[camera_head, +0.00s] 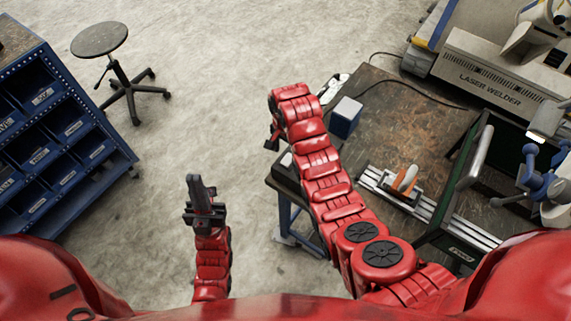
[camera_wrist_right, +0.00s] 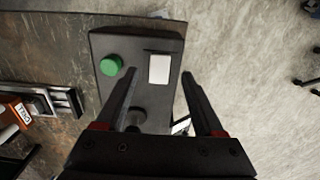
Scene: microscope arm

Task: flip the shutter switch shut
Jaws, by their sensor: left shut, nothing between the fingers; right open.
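In the right wrist view a dark control box (camera_wrist_right: 148,95) lies on the table's edge. On it are a green round button (camera_wrist_right: 110,65), a white square plate (camera_wrist_right: 159,69) that may be the shutter switch, and a dark knob (camera_wrist_right: 135,117) partly hidden by a finger. I cannot tell the switch's position. My right gripper (camera_wrist_right: 160,74) is open and empty, its fingers pointing over the box on either side of the white plate. It also shows in the head view (camera_head: 272,140), mostly hidden by my arm. My left gripper (camera_head: 200,185) is shut and empty, above the floor.
A blue box (camera_head: 345,117) stands on the worn table (camera_head: 395,120). A laser welder (camera_head: 490,75) stands at the back right. A stool (camera_head: 100,40) and blue bin rack (camera_head: 50,130) are at left.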

